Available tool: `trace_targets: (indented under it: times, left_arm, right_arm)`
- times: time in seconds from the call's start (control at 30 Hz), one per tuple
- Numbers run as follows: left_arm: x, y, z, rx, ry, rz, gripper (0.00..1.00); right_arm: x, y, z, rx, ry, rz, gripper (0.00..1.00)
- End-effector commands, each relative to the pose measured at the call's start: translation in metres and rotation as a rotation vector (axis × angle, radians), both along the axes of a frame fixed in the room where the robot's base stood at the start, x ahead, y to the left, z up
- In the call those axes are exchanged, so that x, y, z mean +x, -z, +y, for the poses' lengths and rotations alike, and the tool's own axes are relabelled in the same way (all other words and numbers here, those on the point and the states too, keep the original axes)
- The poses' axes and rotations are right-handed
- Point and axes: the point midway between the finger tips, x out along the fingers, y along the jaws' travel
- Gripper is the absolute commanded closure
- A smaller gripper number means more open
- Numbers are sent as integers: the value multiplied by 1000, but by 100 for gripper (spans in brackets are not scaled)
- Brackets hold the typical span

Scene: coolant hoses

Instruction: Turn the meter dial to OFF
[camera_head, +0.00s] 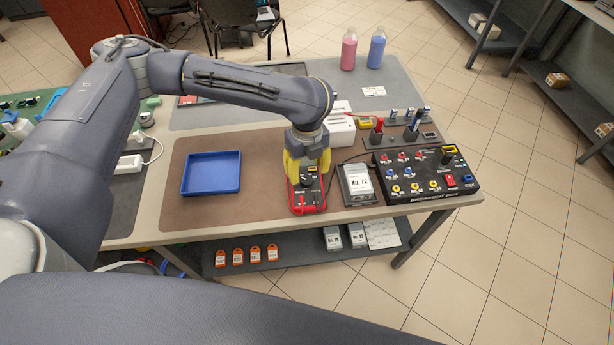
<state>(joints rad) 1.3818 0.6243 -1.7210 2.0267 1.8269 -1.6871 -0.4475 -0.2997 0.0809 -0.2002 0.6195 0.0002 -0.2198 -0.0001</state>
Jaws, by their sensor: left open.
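The meter (308,199), black with a red border, lies on the brown mat near the table's front edge. My left gripper (307,177) points down over the meter's upper half, its yellow fingers spread apart on either side of the dial area. A dark round dial (306,183) shows between the fingers. The dial's pointer and its markings are too small to read. I cannot tell whether the fingers touch the dial. My right gripper is out of view.
A grey box labelled No. 72 (358,184) stands close right of the meter. Further right is a black panel (424,176) with coloured sockets. A blue tray (211,174) sits to the left, with bare brown mat (262,190) between it and the meter.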

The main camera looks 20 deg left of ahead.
Motion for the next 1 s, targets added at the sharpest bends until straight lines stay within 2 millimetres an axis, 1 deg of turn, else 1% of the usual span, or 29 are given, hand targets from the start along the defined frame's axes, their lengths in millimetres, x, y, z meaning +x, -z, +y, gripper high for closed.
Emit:
trace_targets:
  times: [0.03, 0.2, 0.4, 0.6, 1.0]
  left_arm:
    - [1, -11, 0, 1, 2, -4, 45]
    - [1, -38, 0, 1, 0, -4, 45]
    - [0, -62, 0, 1, 1, -2, 45]
    - [0, -73, 0, 1, 0, -1, 45]
    - [0, -75, 0, 1, 0, 1, 45]
  right_arm:
    - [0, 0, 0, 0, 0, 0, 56]
    - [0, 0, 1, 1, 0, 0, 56]
    - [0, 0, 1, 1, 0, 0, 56]
    - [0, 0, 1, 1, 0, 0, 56]
    - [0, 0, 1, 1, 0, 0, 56]
